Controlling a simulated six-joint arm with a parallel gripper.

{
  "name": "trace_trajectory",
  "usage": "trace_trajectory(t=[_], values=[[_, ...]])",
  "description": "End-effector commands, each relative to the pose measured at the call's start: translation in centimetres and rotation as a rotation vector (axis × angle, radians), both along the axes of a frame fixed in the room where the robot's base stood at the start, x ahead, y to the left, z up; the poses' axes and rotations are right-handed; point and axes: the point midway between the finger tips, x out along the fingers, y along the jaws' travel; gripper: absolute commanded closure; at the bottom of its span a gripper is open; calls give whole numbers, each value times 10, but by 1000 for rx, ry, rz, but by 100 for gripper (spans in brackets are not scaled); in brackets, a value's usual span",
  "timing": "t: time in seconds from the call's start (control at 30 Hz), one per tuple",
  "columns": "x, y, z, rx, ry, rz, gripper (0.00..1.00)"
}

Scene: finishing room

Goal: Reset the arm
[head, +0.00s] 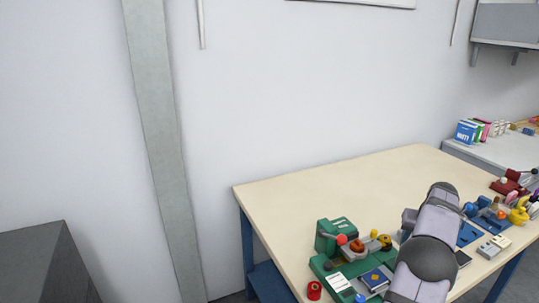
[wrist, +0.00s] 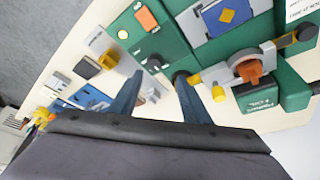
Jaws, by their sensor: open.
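My arm (head: 432,245) reaches over the right half of the wooden table in the head view, and its links hide my gripper's fingertips there. In the wrist view my gripper (wrist: 158,88) shows two dark, slender fingers spread apart, with nothing between them. The fingers lie over the near part of a green fixture (wrist: 172,45). Whether they touch it I cannot tell. In the head view the green fixture (head: 325,262) stands at the table's front left, beside my arm.
The wooden table (head: 350,180) is bare toward the back and left. A blue box with a yellow diamond (wrist: 225,17) sits on the fixture. A red cylinder (head: 314,290) stands near the front edge. A blue tray (head: 468,233), yellow figure (head: 519,214) and red fixture (head: 512,184) are at right.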

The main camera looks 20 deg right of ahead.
Motion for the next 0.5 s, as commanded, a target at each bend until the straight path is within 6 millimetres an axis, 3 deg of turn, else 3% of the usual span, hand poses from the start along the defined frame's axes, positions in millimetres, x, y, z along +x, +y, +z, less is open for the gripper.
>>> trace_trajectory(t=[0.17, 0.27, 0.4, 0.5], values=[[50, 48, 22, 8, -23, -10, 57], [87, 93, 37, 15, -46, -23, 57], [133, 174, 59, 35, -91, -41, 57], [152, 239, 68, 56, -114, -33, 57]])
